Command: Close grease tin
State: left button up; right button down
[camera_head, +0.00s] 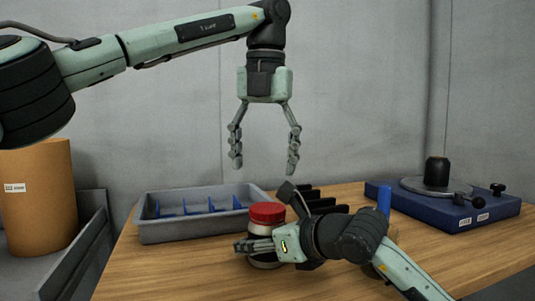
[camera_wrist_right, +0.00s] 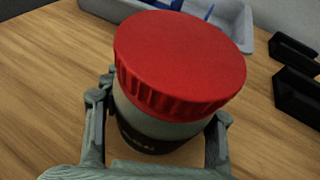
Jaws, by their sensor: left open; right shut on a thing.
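The grease tin (camera_head: 264,262) stands upright on the wooden table, with a pale upper body and a dark lower band. A red ribbed lid (camera_head: 267,213) sits on its top; whether it is fully seated I cannot tell. In the right wrist view the lid (camera_wrist_right: 180,60) hides the tin's mouth, and the tin's body (camera_wrist_right: 150,122) shows between the fingers. My right gripper (camera_head: 262,246) is shut on the tin's body from the side, below the lid. My left gripper (camera_head: 264,165) is open and empty, pointing down above the lid with a clear gap.
A grey tray (camera_head: 190,232) with blue dividers stands behind and left of the tin. Black slotted holders (camera_head: 325,192) are behind it. A blue base (camera_head: 440,208) with a round plate is at right. A brown cylinder (camera_head: 38,200) stands at far left. The front left table is clear.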

aim_at(267, 207)
pick_arm(q)
jog(key=n, duration=0.5)
jog(key=shift+d+r+n, duration=0.1)
jog(key=shift+r+n, duration=0.05)
jog(key=shift+n, duration=0.15)
jog(key=n, duration=0.2)
jog(key=shift+d+n+g, duration=0.1)
jog(key=shift+n+g, duration=0.2)
jog(key=n, duration=0.4)
jog(key=shift+s+r, duration=0.1)
jog(key=shift+r, duration=0.05)
jog(key=n, duration=0.3)
jog(key=shift+d+r, duration=0.15)
jog(key=shift+f, duration=4.05)
jog(key=shift+c, duration=0.4)
